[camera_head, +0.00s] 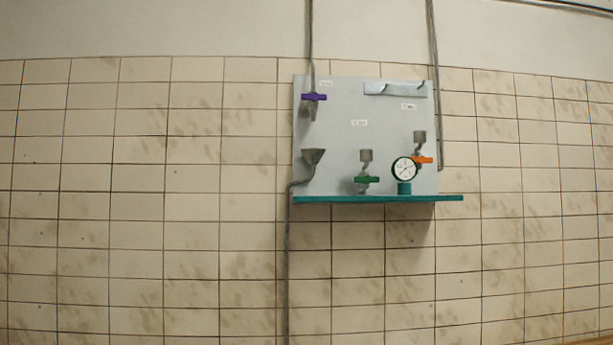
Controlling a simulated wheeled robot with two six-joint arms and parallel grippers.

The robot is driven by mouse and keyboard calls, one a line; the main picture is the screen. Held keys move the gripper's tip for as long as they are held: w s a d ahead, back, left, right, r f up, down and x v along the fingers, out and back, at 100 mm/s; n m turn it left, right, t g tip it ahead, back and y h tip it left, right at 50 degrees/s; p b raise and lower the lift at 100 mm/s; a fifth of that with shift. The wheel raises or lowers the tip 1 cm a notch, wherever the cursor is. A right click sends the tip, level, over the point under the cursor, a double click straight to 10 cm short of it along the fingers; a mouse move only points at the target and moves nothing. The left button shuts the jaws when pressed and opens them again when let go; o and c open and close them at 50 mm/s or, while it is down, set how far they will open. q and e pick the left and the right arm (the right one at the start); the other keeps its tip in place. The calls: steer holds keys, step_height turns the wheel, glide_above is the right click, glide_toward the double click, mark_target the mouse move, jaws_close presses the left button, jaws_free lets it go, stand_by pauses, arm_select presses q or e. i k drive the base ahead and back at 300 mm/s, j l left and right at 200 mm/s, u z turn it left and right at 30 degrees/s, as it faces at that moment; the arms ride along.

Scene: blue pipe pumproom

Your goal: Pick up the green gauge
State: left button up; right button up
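The gauge (404,170) has a round white dial with a dark green rim and a teal-green base. It stands upright toward the right end of a teal shelf (330,199) on the wall, in front of a grey panel (340,130). It partly hides the fitting with the orange handle behind it. Neither of my grippers shows in the head view.
A valve with a green handle (366,180) is left of the gauge. An orange valve handle (424,160) is close behind the gauge at right. A purple-handled valve (314,97), a funnel (314,156) and a bracket (395,89) are on the panel. Vertical pipes run beside it.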

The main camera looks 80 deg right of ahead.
mark_target(404, 169)
steer(key=z, duration=3.3)
